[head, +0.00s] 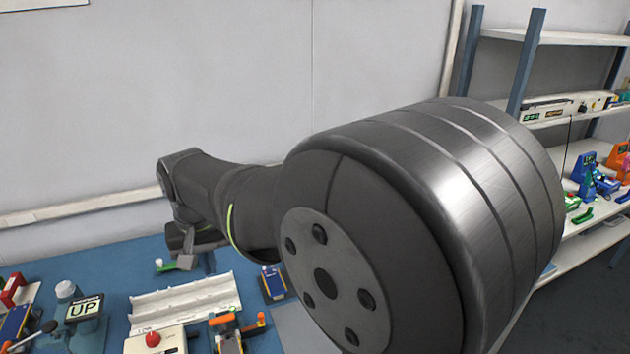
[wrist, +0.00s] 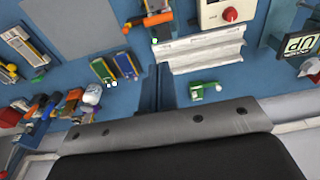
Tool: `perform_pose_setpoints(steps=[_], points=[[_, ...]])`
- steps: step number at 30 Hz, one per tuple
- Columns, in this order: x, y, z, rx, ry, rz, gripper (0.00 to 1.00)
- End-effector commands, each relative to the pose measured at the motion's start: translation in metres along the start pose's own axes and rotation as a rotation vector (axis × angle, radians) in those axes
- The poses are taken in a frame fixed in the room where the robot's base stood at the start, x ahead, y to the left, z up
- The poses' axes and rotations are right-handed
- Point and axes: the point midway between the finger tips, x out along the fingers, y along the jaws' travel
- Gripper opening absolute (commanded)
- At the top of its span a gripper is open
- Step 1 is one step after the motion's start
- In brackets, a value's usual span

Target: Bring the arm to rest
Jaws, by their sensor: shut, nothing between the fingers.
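My arm fills the middle of the head view and hides much of the bench behind it. My gripper (head: 208,264) hangs at the arm's far end, over the back of the blue bench (head: 112,262). In the wrist view my gripper (wrist: 160,70) shows as two dark fingers close together, shut and empty. A small green and white piece (wrist: 205,88) lies beside the fingers there, apart from them. It also shows in the head view (head: 176,264), left of the gripper.
A white ridged tray (head: 186,302) lies in front of the gripper. A box with a red button (head: 153,340), a display reading UP (head: 84,308) and a blue pouch cell (head: 272,283) stand nearby. In the wrist view, two cells (wrist: 113,68) and cluttered tools (wrist: 65,103) lie left.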

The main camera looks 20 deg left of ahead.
Motion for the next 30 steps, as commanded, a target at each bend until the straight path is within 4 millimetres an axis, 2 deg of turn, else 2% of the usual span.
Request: perform_pose_setpoints(steps=[7, 11, 23, 27, 30], points=[[0.003, 0.0, 0.0, 0.0, -0.001, 0.0, 0.0], [0.014, 0.0, 0.0, 0.0, -0.004, 0.001, 0.0], [0.09, 0.001, -0.005, 0.001, -0.005, 0.002, 0.0], [0.113, 0.0, 0.004, 0.0, -0.004, 0.001, 0.0], [0.122, 0.0, 0.014, 0.0, -0.003, 0.0, 0.0]])
